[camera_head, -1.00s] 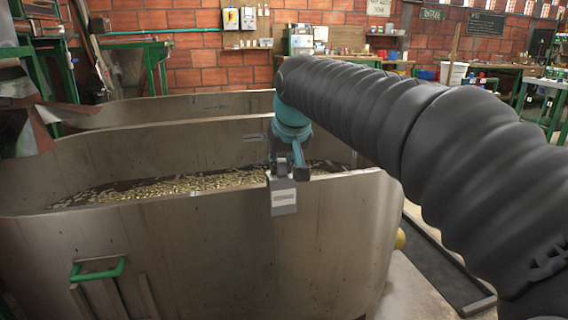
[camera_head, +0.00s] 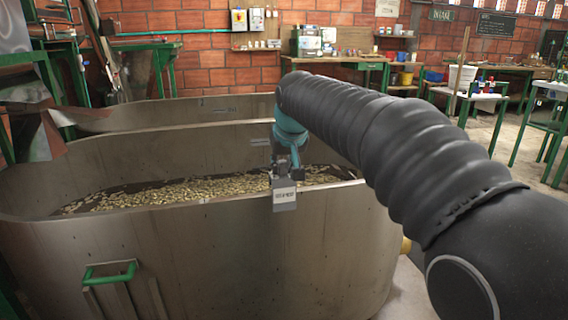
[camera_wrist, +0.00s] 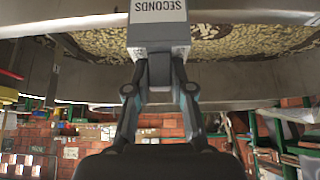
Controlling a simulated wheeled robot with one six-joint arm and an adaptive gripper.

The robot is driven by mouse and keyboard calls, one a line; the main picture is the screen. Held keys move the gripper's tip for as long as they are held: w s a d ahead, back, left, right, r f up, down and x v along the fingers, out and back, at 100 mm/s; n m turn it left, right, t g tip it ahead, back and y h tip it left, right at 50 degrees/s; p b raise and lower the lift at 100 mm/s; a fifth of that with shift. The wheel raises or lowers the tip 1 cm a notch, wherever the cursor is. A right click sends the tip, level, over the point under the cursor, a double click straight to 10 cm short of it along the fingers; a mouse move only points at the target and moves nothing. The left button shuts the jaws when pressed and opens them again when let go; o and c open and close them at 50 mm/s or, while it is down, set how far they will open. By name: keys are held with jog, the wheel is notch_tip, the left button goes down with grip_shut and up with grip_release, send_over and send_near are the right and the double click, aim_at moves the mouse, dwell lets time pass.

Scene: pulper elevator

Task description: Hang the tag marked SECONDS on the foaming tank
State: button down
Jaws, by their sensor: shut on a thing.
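The grey tag (camera_head: 284,197) hangs at the end of my gripper (camera_head: 285,172), in front of the near wall at the rim of the steel tank (camera_head: 210,245). In the wrist view the tag (camera_wrist: 158,28) reads SECONDS, and my gripper (camera_wrist: 158,72) is shut on its grey upper part. The near tank holds many pale beans in dark liquid. I see no name on this tank. The tag overlaps the rim in the head view; I cannot tell whether it touches or is hooked over it.
A second steel tank (camera_head: 170,109) stands behind the near one. A green handle (camera_head: 110,272) sticks out of the near tank's front wall. Floor is open at right.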

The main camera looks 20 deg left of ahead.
aim_at(283, 175)
jog(key=shift+f+b, duration=0.85)
jog(key=shift+f, duration=0.8)
jog(key=c, duration=0.9)
grip_release()
jog(key=shift+w, duration=0.1)
jog(key=shift+c, duration=0.2)
